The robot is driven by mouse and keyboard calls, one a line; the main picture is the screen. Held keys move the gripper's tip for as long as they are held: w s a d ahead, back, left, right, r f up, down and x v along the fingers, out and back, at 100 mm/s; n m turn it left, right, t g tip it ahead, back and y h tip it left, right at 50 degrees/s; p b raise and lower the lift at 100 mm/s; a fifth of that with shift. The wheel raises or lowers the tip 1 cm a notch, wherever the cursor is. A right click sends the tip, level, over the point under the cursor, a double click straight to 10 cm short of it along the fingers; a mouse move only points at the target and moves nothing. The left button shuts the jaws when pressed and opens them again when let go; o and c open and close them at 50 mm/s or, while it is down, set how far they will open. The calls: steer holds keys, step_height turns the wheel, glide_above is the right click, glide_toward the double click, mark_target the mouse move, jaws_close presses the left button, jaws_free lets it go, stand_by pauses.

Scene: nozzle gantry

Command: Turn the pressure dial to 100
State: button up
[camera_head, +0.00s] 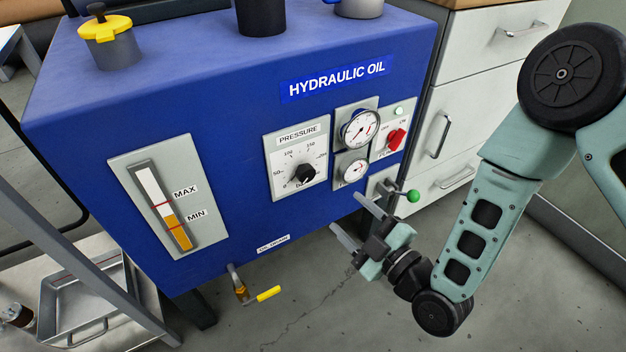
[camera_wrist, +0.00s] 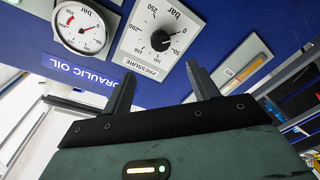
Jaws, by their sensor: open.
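The pressure dial is a black knob (camera_head: 306,174) on a light plate (camera_head: 284,147) marked PRESSURE, on the front of a blue hydraulic oil tank (camera_head: 230,190). Its scale shows 50, 100 and 150. The knob seems to point near the 0 end, but its exact setting is too small to read. In the wrist view the knob (camera_wrist: 160,40) appears upside down, beyond my fingertips. My gripper (camera_head: 352,218) is open and empty, below and to the right of the dial, apart from it. Both fingers also show in the wrist view (camera_wrist: 160,76).
Two round gauges (camera_head: 360,129) and a red switch (camera_head: 396,139) sit right of the dial. A green-knobbed lever (camera_head: 412,196) sticks out close to my gripper. A yellow-handled drain valve (camera_head: 266,294) is below the tank. A white drawer cabinet (camera_head: 470,100) stands at right.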

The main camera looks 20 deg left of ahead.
mark_target(309, 176)
steer(key=b+x, duration=0.1)
steer(key=x, duration=1.2)
steer(key=shift+w+a+b, duration=0.1)
steer(key=shift+a+b, duration=0.1)
steer(key=shift+b, duration=0.15)
steer(key=c, duration=1)
